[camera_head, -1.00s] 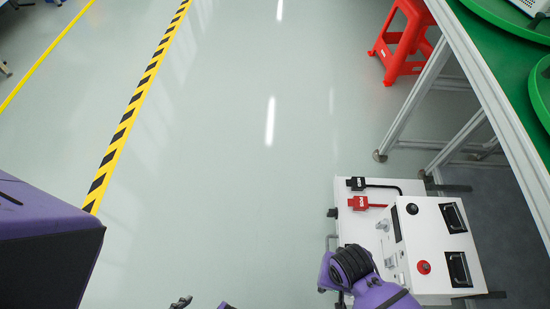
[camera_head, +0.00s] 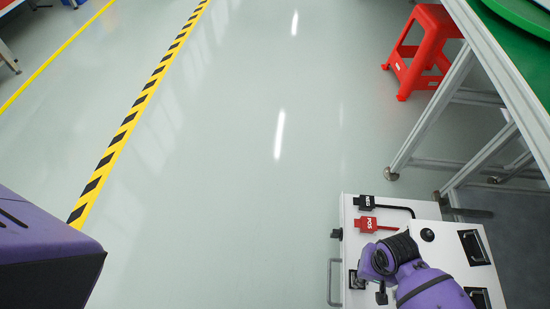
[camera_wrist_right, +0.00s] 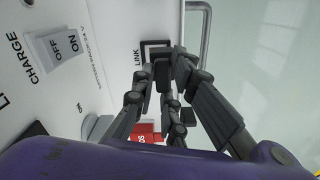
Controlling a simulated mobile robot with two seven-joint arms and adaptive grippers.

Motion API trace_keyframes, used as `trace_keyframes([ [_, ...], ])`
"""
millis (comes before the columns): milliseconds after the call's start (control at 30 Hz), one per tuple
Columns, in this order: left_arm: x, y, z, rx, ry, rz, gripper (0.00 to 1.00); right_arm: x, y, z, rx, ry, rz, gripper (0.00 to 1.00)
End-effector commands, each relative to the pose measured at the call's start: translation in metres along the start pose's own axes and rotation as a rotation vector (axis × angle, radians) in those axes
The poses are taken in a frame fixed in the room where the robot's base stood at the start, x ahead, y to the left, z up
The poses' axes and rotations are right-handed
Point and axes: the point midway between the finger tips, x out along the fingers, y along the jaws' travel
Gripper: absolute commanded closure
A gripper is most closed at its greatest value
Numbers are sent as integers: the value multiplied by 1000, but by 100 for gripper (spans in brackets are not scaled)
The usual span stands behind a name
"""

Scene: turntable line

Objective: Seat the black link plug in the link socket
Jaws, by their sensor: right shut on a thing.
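In the right wrist view, the black link plug (camera_wrist_right: 162,76) is between the fingertips of my right gripper (camera_wrist_right: 165,66), which is shut on it. The link socket (camera_wrist_right: 153,45) is a dark framed patch beside the LINK label on the white panel. The plug is right in front of the socket and overlaps it in the picture; I cannot tell whether it has entered. In the head view, my right gripper (camera_head: 357,280) is low over the left part of the white unit, partly hidden by my purple wrist. My left gripper is out of view.
The white unit (camera_head: 350,215) carries a black NEG plug (camera_head: 365,202), a red POS plug (camera_head: 366,225) and a side handle (camera_head: 334,282). The wrist view shows a CHARGE switch (camera_wrist_right: 58,45). A red stool (camera_head: 420,50) and green-topped table stand right.

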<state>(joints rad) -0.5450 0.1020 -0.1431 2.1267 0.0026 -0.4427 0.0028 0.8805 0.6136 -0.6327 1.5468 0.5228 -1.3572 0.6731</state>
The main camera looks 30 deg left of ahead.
Motion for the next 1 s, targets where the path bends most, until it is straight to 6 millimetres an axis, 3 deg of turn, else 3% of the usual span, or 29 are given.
trace_keyframes([
  [233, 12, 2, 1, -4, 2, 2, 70, 15, 7, -11, 0, 1, 1, 100],
  [433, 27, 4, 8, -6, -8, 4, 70, 46, 8, -12, -1, -1, 1, 100],
  [833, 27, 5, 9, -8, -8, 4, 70, 49, 7, -13, -1, 2, 1, 100],
  [867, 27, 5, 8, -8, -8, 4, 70, 49, 7, -13, -1, 2, 1, 87],
  [1000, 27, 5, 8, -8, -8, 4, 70, 49, 8, -13, -1, 2, 1, 69],
])
